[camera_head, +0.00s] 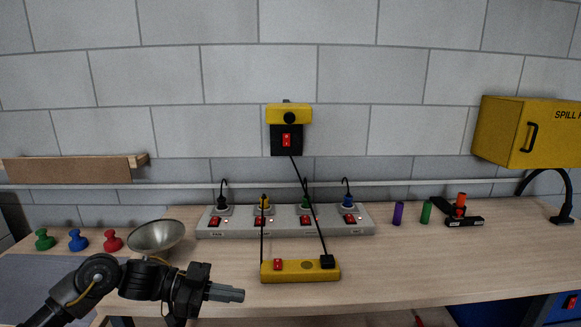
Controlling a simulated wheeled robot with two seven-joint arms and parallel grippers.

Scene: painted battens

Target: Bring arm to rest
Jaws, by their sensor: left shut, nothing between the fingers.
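My left arm comes in from the bottom left, low in front of the bench. Its gripper (226,293) points to the right, with its fingers together and nothing between them. It appears in front of the bench's front edge, left of a yellow power strip (300,271) and apart from it. My right arm and gripper are not in view.
A grey socket strip (285,221) with plugs and cords lies at the back. The bench's right front (430,265) is clear.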

